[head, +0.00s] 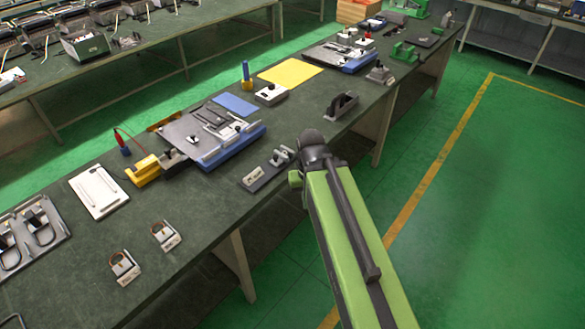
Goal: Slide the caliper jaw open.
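I cannot tell for certain which thing is the caliper. A dark, flat fixture (266,170) with a pale block and a small upright knob lies near the bench's front edge, just left of my arm's dark end joint. A grey board with a blue front edge (232,147) lies behind it to the left. It carries dark bar-shaped parts (213,115) and small knobs, too small to read. My green arm reaches up from the lower right to beside the bench edge. My gripper does not show; it is hidden beyond the arm's end joint or out of view.
The long dark bench (190,205) also holds a yellow block (146,170), a white plate (98,190), two small fixtures (124,267), a blue-and-yellow upright tool (246,74) and a dark bracket (341,105). Open green floor (480,200) lies to the right.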

